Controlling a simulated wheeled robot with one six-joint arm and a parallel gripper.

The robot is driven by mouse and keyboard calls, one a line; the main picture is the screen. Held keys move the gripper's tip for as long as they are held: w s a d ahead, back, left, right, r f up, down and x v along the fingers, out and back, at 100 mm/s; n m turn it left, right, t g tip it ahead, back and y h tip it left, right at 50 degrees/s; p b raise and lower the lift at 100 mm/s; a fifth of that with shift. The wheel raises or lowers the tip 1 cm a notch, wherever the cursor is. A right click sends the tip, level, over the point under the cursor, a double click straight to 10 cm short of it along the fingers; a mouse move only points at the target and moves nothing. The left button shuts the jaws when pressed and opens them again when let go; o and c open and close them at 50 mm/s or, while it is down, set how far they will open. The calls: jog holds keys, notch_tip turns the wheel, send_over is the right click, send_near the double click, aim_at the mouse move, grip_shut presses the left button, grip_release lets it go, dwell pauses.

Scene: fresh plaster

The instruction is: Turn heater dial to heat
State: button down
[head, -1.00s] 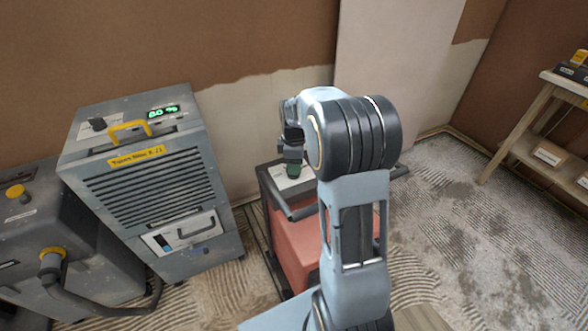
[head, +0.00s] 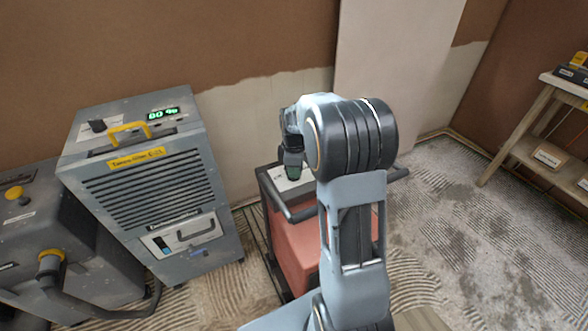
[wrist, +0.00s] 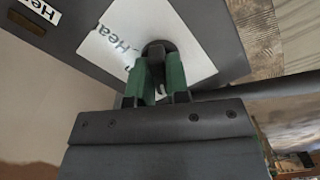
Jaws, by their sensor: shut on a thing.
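The heater (head: 300,245) is a red box in a dark frame with a tube handle, partly behind my arm in the head view. Its dark top panel carries a white dial plate, also in the wrist view (wrist: 195,45), with partly hidden lettering starting "Hea". The dark dial knob (wrist: 158,47) sits on this plate. My gripper (wrist: 160,72) has green fingers closed on the knob, one on each side. In the head view my gripper (head: 293,172) points down onto the panel. The dial's pointer direction cannot be told.
A grey dehumidifier (head: 150,190) with a green display and yellow handle stands left of the heater. Another grey machine (head: 60,240) with a hose is further left. A wooden shelf (head: 530,150) stands at the right. The wall is close behind the heater.

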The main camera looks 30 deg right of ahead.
jog(key=shift+r+m, duration=0.1)
jog(key=shift+m, duration=0.3)
jog(key=m+p, duration=0.2)
jog(key=m, duration=0.2)
jog(key=shift+m, duration=0.4)
jog(key=m+p, duration=0.2)
jog(key=m, duration=0.4)
jog(key=shift+s+a, duration=0.1)
jog(key=shift+a, duration=0.05)
jog(key=m+p, duration=0.1)
jog(key=m, duration=0.5)
jog(key=shift+m, duration=0.4)
jog(key=m, duration=0.5)
jog(key=shift+a+p, duration=0.1)
jog(key=shift+p, duration=0.3)
jog(key=shift+m, duration=0.4)
jog(key=c, duration=1.1)
grip_release()
